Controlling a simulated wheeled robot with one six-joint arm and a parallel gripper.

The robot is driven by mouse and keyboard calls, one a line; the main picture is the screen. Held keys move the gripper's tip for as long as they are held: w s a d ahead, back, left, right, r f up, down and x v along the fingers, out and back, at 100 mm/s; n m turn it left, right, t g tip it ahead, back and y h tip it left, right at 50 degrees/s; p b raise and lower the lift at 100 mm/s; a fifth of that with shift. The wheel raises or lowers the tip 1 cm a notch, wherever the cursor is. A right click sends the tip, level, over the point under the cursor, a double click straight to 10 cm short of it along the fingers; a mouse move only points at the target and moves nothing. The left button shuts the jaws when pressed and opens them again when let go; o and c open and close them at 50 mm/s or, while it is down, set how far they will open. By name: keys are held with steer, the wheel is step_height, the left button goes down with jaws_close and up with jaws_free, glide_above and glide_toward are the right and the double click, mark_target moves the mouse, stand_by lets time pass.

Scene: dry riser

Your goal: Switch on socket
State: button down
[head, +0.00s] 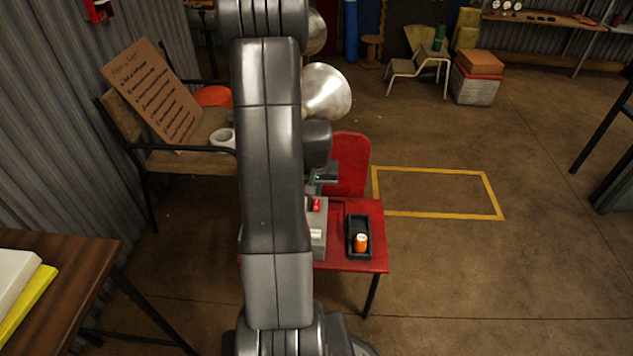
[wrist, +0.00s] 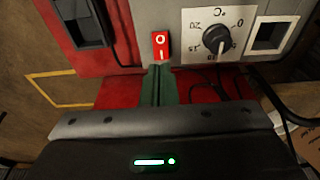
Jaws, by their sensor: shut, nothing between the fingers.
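A grey box (wrist: 180,15) carries a red rocker switch (wrist: 161,45) marked with a circle and a line. The red switch also shows in the head view (head: 316,205), on the grey box at the red table. A black dial (wrist: 217,40) on a white scale sits to the right of the switch. My gripper (wrist: 158,70) is shut and empty. Its green fingertips are just below the switch in the wrist view, very close to its lower edge; I cannot tell whether they touch. My arm hides part of the box in the head view.
A black tray (head: 352,252) with an orange-and-white item stands beside the box on the red table (head: 372,262). A red chair back (head: 350,165) is behind. A dark cable (wrist: 228,85) runs below the dial. Open floor lies to the right.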

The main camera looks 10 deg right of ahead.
mark_target(317, 202)
steer(key=f, duration=0.3)
steer(key=f+b, duration=0.1)
steer(key=shift+w+d+f, duration=0.15)
steer(key=shift+w, duration=0.25)
